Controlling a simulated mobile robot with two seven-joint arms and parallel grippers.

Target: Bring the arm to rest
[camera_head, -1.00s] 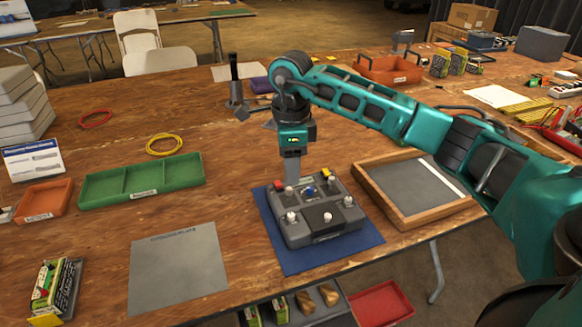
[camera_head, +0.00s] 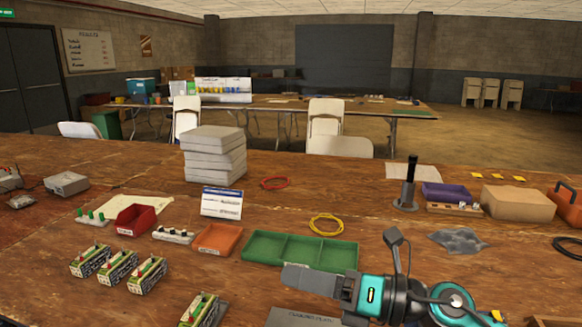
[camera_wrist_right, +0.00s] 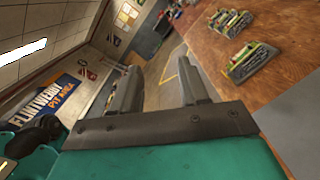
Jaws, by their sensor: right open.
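My right gripper (camera_head: 312,280) is at the bottom of the head view, over the front part of the wooden table (camera_head: 100,230). It points left and is turned sideways, with the green tray (camera_head: 290,250) just behind it in the picture. In the right wrist view its two grey fingers (camera_wrist_right: 158,92) stand apart with nothing between them. They point past the table edge toward the floor and wall. My left gripper is not in view.
Several green-and-white boxes (camera_head: 147,273) stand at the front left of the table. A red bin (camera_head: 136,217), an orange tray (camera_head: 217,238) and a stack of grey cases (camera_head: 213,157) are behind. A black upright tool (camera_head: 409,187) and cardboard box (camera_head: 517,203) stand at the right.

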